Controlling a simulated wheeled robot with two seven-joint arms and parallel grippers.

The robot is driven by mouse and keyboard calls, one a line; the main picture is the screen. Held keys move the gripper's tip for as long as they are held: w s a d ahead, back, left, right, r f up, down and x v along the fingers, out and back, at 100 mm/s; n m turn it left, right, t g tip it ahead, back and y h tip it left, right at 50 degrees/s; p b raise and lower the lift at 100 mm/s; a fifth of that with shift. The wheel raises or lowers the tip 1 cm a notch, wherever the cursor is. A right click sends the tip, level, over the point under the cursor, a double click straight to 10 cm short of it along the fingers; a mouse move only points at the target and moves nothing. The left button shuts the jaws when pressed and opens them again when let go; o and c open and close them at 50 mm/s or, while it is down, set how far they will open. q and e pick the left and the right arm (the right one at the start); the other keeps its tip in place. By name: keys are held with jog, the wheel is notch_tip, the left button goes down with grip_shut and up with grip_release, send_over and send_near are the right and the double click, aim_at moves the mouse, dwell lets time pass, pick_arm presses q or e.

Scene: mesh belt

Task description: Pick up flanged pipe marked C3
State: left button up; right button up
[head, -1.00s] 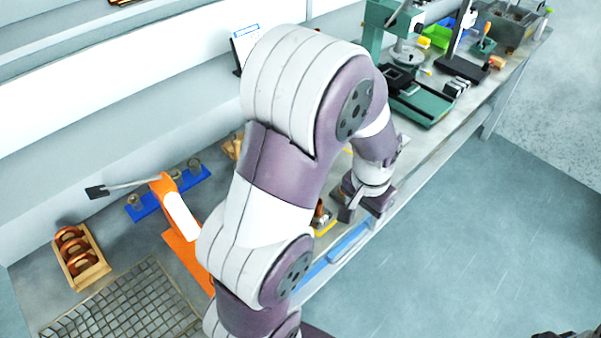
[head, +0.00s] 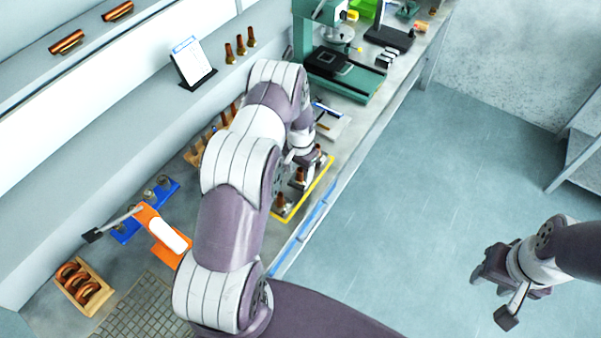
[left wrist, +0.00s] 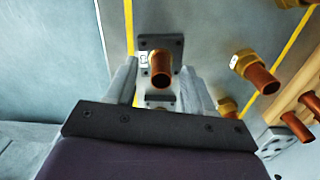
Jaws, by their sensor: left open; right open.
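A copper pipe (left wrist: 160,75) with a brass collar and a dark square plate stands between the open fingers of my left gripper (left wrist: 160,88) in the left wrist view. A small white label (left wrist: 144,60) is beside it; its mark is too small to read surely. In the head view my left gripper (head: 312,160) is over the yellow-edged area, partly hidden by my arm. Copper pipes (head: 281,201) also show in the head view. My right gripper (head: 492,295) is open and empty over the floor.
Yellow lines (head: 310,190) edge the pipe area near the bench front. A wooden rack with copper pipes (left wrist: 292,122) is close on the right in the wrist view. A green machine (head: 345,75) stands further along the bench. An orange device (head: 160,235) stands at the left.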

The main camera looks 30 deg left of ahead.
pick_arm(q)
jog(key=shift+f, duration=0.4)
jog(key=shift+s+a+f, duration=0.1)
jog(key=shift+f, duration=0.1)
grip_shut()
jog(key=shift+r, duration=0.1)
jog(key=shift+r, duration=0.1)
